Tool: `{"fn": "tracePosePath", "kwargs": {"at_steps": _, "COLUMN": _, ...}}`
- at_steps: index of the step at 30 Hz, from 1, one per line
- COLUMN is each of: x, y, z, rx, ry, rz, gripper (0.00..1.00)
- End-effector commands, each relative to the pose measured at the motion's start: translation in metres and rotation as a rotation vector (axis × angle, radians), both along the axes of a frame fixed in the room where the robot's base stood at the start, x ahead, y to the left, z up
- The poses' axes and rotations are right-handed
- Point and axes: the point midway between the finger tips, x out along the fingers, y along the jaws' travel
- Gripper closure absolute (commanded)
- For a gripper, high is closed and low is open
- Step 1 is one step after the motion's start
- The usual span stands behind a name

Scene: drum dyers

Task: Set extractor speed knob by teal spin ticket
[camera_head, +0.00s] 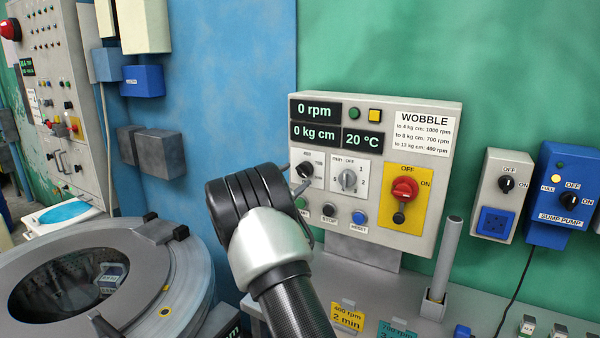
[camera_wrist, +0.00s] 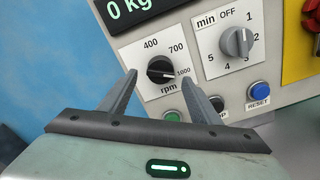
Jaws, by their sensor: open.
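The speed knob (camera_wrist: 160,68) is a black rotary knob on a white plate marked 400, 700 and 1000 rpm; its light pointer mark appears turned toward 1000. It also shows in the head view (camera_head: 304,170), close to my gripper. My gripper (camera_wrist: 160,84) is open, with one finger on each side just below the knob; I cannot tell if they touch it. The teal ticket (camera_head: 397,332) stands on the ledge at the bottom edge of the head view. It reads 700 rpm, and its lower line is cut off.
A yellow ticket (camera_head: 347,317) reading 400 rpm, 2 min stands left of the teal one. The grey timer knob (camera_wrist: 237,42) is right of the speed knob, with buttons below. A red switch (camera_head: 404,189) is farther right. The display (camera_head: 315,110) reads 0 rpm.

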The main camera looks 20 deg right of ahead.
Motion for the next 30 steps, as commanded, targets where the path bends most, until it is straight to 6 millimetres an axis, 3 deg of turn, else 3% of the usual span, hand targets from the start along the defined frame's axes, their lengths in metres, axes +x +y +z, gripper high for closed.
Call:
{"fn": "tracePosePath", "kwargs": {"at_steps": 7, "x": 0.02, "y": -0.026, "z": 0.0, "rx": 0.0, "ry": 0.0, "rz": 0.0, "gripper": 0.43}}
{"fn": "tracePosePath", "kwargs": {"at_steps": 18, "x": 0.024, "y": -0.031, "z": 0.0, "rx": 0.0, "ry": 0.0, "rz": 0.0, "gripper": 0.43}}
{"fn": "tracePosePath", "kwargs": {"at_steps": 20, "x": 0.024, "y": -0.031, "z": 0.0, "rx": 0.0, "ry": 0.0, "rz": 0.0, "gripper": 0.49}}
{"fn": "tracePosePath", "kwargs": {"at_steps": 26, "x": 0.024, "y": -0.031, "z": 0.0, "rx": 0.0, "ry": 0.0, "rz": 0.0, "gripper": 0.83}}
{"fn": "tracePosePath", "kwargs": {"at_steps": 30, "x": 0.024, "y": -0.031, "z": 0.0, "rx": -0.002, "ry": 0.002, "rz": 0.0, "gripper": 0.84}}
